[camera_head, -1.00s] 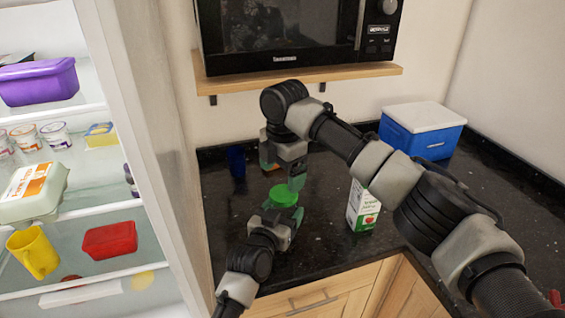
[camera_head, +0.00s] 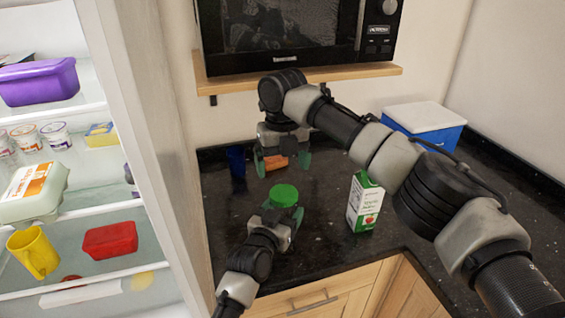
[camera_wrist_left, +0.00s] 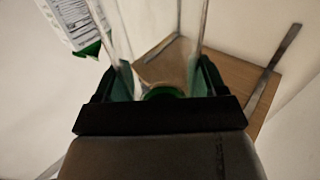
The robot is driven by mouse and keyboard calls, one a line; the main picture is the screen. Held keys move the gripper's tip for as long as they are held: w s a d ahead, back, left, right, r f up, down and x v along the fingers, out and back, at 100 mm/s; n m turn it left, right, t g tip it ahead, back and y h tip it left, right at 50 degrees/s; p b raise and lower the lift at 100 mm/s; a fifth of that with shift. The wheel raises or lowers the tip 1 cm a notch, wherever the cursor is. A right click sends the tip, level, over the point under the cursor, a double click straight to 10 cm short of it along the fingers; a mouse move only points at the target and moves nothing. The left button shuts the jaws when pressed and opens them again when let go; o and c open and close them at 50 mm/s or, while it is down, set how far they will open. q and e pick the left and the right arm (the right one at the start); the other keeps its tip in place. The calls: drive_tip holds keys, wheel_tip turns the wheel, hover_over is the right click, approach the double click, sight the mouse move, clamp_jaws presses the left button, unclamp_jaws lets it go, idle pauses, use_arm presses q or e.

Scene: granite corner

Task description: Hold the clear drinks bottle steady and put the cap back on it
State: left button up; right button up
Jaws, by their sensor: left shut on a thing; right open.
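The clear bottle (camera_wrist_left: 122,45) stands between the fingers of my left gripper (camera_head: 283,211), which is shut on it. In the head view the bottle's body is mostly hidden beneath the round green cap (camera_head: 284,195). The cap sits at the bottle's top, looking level; how tightly it is seated cannot be told. A green cap edge also shows between the fingers in the left wrist view (camera_wrist_left: 163,93). My right gripper (camera_head: 281,162) is open and empty, above and behind the cap and apart from it.
A green and white carton (camera_head: 364,203) stands right of the bottle. An orange item (camera_head: 277,163) and a dark blue cup (camera_head: 236,161) are farther back. A blue cooler box (camera_head: 424,127) stands at the back right. A microwave shelf (camera_head: 300,78) overhangs behind; the open fridge is left.

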sight(283, 193)
drive_tip(key=shift+f, duration=4)
